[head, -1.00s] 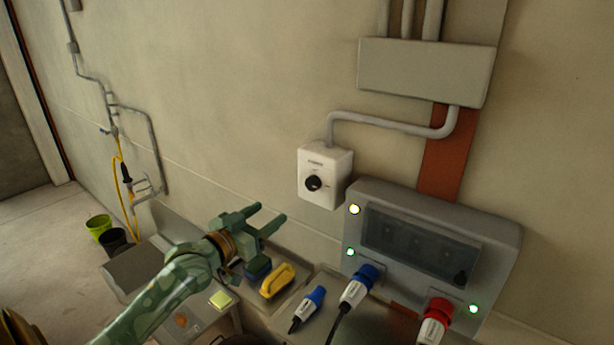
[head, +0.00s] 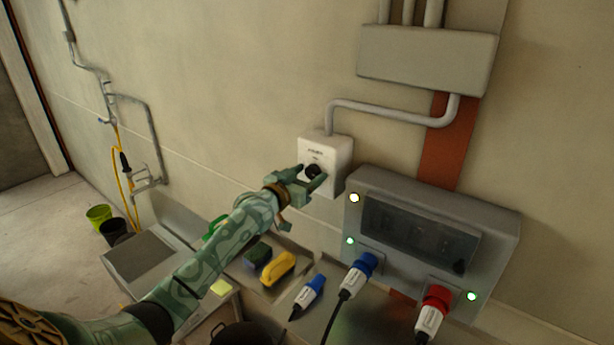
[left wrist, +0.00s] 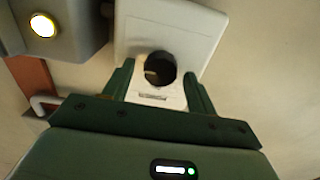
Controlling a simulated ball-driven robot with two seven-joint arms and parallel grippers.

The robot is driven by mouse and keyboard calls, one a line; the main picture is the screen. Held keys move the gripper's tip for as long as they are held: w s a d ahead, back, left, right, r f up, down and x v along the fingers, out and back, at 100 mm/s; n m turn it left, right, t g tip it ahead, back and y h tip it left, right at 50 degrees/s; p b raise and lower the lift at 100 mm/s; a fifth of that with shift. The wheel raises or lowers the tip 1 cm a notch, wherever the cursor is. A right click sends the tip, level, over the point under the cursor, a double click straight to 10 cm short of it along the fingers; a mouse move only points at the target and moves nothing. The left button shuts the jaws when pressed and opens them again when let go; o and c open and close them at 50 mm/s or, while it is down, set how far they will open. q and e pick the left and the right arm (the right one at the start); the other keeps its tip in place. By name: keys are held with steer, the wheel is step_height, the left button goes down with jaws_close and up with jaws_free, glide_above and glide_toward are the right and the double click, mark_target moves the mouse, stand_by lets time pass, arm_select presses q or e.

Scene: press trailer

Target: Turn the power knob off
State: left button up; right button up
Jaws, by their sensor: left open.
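The power knob (head: 313,170) is a black round knob on a white switch box (head: 333,150) fixed to the wall. In the left wrist view the knob (left wrist: 160,68) lies between the tips of my two green fingers, with the white box (left wrist: 195,30) behind it. My left gripper (head: 310,176) is open, with one finger on each side of the knob. I cannot tell whether the fingers touch it. The lower part of the box is partly hidden by the gripper in the head view. My right gripper is not in view.
A grey panel (head: 490,225) with lit lamps stands to the right of the switch box. Blue (head: 362,265) and red (head: 437,298) plugs sit at its lower edge. Below lie a loose blue plug (head: 314,285) and a yellow handled object (head: 278,268). A conduit (head: 390,113) runs above the box.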

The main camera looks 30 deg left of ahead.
arm_select(q)
steer(key=c, duration=1)
steer(key=shift+r, duration=0.1)
steer(key=n+p, duration=0.2)
steer(key=shift+r+n, duration=0.1)
steer(key=shift+n, duration=0.3)
steer(key=n+p, duration=0.1)
steer(key=n, duration=0.2)
steer(key=shift+a+n, duration=0.15)
steer(key=shift+n, duration=0.15)
steer(key=n+p, duration=0.1)
steer(key=n, duration=0.4)
steer(key=shift+f, duration=0.2)
steer(key=n, duration=0.6)
steer(key=shift+f, duration=0.1)
steer(key=shift+n, duration=0.4)
